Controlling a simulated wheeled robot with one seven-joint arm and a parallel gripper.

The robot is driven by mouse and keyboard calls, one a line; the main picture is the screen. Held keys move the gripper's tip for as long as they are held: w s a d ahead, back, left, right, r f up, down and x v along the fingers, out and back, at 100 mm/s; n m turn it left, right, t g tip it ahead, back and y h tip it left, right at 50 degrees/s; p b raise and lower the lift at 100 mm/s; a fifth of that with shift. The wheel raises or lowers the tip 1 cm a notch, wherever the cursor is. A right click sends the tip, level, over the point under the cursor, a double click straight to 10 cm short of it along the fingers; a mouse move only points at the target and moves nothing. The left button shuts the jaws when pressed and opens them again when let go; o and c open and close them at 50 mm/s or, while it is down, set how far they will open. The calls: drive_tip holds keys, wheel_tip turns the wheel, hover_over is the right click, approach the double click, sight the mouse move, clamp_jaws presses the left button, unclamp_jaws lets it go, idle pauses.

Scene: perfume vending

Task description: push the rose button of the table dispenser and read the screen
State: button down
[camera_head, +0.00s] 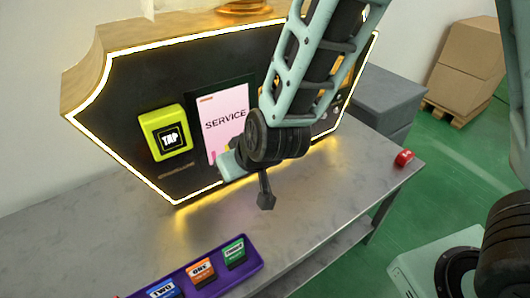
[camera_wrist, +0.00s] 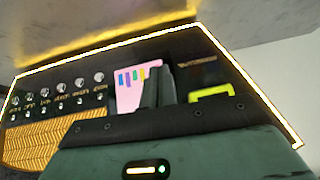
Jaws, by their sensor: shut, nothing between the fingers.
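The table dispenser (camera_head: 130,95) is a black panel with a lit edge and a wooden casing, standing on the grey table. A pink screen (camera_head: 225,122) on it reads "SERVICE"; smaller marks are not readable. In the wrist view, which looks upside down, a row of round buttons (camera_wrist: 57,96) with small labels runs along the panel (camera_wrist: 150,58). I cannot tell which is the rose button. In the head view my arm covers that part of the panel. My gripper (camera_head: 265,201) is shut and empty, in front of the panel and apart from it. Its fingers also show in the wrist view (camera_wrist: 160,82).
A yellow TAP reader (camera_head: 165,133) sits left of the screen. A purple tray (camera_head: 215,279) with several coloured cards lies at the table's front. A red object (camera_head: 404,158) is near the right edge. Cardboard boxes (camera_head: 465,65) stand behind on a pallet. The middle table (camera_head: 130,232) is clear.

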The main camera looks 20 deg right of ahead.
drive_tip(key=w+d+f+m+t+h+b, duration=0.1)
drive_tip(key=w+d+f+t+h+b, duration=0.4)
drive_tip(key=w+d+f, duration=0.45)
drive_tip(key=s+d+f+n+t+h+b, duration=0.1)
drive_tip(key=d+f+t+h+b, duration=0.1)
drive_tip(key=d+t+h, duration=0.3)
drive_tip(key=shift+d+f+h, duration=0.4)
drive_tip(key=shift+f+h, duration=0.05)
drive_tip(key=shift+h, duration=0.45)
drive_tip(key=w+a+b, duration=0.1)
drive_tip(key=w+a, duration=0.1)
drive_tip(key=w, duration=0.6)
drive_tip(key=shift+a, duration=0.35)
drive_tip(key=shift+w, duration=0.2)
idle(0.4)
drive_tip(key=shift+w+a, duration=0.15)
drive_tip(key=shift+w, duration=0.15)
